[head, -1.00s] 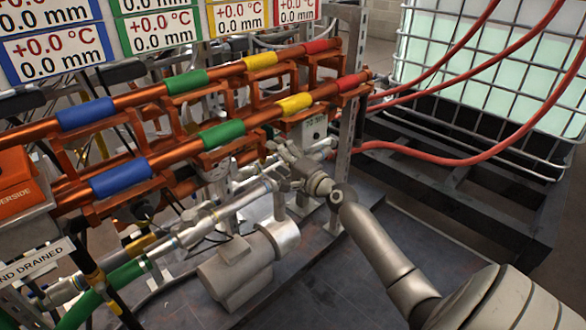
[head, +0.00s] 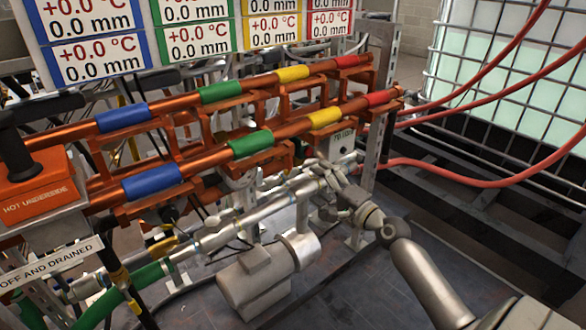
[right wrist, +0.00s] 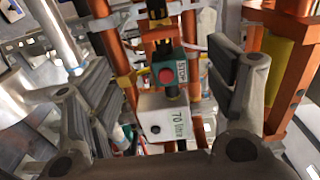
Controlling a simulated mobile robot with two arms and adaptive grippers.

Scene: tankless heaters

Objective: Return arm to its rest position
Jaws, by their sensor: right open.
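My right arm (head: 425,280) comes in from the lower right in the head view. Its gripper (head: 328,185) is in front of the pipe rack, just below a small pale box with a green top (head: 338,138). In the right wrist view my right gripper (right wrist: 165,85) has its two grey fingers spread wide apart, with nothing held between them. Beyond the fingers is the white box marked "70" (right wrist: 172,122), with a red stop button (right wrist: 166,75) on its green part. My left gripper is not in view.
Orange pipes with coloured bands (head: 250,143) and a metal upright (head: 378,140) stand close to the arm. A grey motor (head: 258,278) sits below the gripper. Red hoses (head: 470,178) run to a caged tank (head: 505,75). Dark floor (head: 360,290) is open at the lower middle.

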